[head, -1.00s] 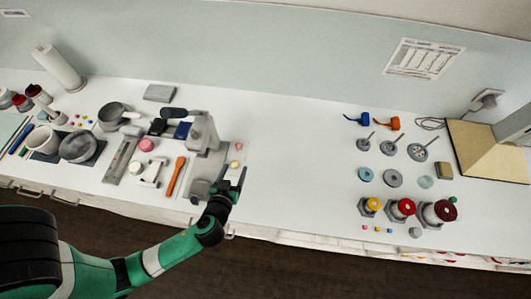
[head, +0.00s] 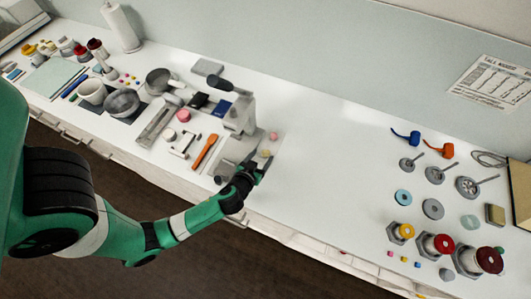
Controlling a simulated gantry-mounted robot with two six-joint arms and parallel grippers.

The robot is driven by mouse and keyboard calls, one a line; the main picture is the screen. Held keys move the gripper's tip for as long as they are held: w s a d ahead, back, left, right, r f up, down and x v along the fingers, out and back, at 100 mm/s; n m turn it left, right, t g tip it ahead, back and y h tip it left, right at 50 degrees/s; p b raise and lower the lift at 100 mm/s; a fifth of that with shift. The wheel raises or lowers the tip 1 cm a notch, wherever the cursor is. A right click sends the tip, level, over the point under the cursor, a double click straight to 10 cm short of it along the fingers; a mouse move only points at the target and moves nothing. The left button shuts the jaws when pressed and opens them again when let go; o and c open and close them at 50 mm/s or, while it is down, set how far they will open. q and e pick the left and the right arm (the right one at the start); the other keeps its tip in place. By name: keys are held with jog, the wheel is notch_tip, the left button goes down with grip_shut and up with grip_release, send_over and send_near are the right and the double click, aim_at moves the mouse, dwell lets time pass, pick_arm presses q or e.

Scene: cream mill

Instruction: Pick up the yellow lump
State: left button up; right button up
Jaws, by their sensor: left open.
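A small yellow lump (head: 265,153) is on the worktop beside the grey press-like device, in the head view. A small pink lump (head: 274,136) lies just behind it. My left gripper (head: 257,166) is open, with its fingers right at the front of the yellow lump. At this size I cannot tell whether the fingers touch it or stand on both sides of it. My right gripper is not in view.
The grey device (head: 239,116) stands close to the left of the gripper. An orange spatula (head: 205,151), a grey mortar-like bowl (head: 122,102) and a pan (head: 160,80) are farther left. Spools (head: 436,245) stand at the right. The worktop between is clear.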

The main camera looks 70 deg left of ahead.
aim_at(265, 152)
pick_arm(q)
jog(key=x, duration=0.4)
jog(key=shift+w+a+f, duration=0.15)
jog(key=shift+w, duration=0.1)
grip_shut()
